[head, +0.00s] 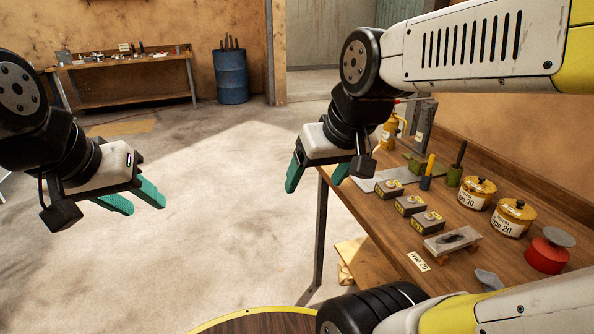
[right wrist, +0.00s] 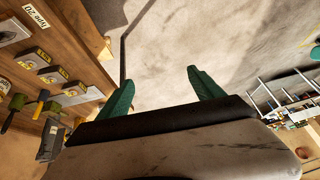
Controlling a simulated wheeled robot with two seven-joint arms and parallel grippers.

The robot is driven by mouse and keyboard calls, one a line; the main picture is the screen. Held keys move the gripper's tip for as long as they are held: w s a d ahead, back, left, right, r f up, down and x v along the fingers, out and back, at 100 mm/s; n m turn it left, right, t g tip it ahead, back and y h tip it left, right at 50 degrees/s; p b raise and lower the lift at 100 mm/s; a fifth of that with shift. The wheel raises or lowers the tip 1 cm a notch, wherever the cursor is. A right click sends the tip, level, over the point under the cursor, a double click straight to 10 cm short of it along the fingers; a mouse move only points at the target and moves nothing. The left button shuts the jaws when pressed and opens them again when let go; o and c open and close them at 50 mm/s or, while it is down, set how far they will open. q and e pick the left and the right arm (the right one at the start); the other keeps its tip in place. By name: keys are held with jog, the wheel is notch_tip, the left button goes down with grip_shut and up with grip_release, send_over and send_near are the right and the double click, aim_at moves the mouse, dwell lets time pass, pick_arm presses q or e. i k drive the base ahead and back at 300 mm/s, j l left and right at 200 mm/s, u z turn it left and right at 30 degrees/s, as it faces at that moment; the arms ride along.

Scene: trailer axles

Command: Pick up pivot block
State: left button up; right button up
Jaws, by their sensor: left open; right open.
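Three small grey blocks with yellow labels stand in a row on the wooden workbench (head: 385,238): a far one (head: 389,189), a middle one (head: 410,206) and a near one (head: 428,221). I cannot tell which thing is the pivot block; these labelled blocks may be of that kind. They also show at the left of the right wrist view (right wrist: 32,60). My right gripper (head: 316,181) is open and empty, left of the bench's edge and apart from the blocks. Its two green fingers show in the right wrist view (right wrist: 164,90). My left gripper (head: 142,203) is open and empty over the floor.
On the bench are a grey plate on wooden supports (head: 452,240), two yellow tins (head: 476,194) (head: 514,218), a red round object (head: 546,256), and brushes or tools (head: 428,172). A blue barrel (head: 230,76) and another table (head: 130,65) stand far back. The middle floor is clear.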

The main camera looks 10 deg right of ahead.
aim_at(428, 222)
jog(key=z, duration=1.75)
jog(key=u, duration=0.4)
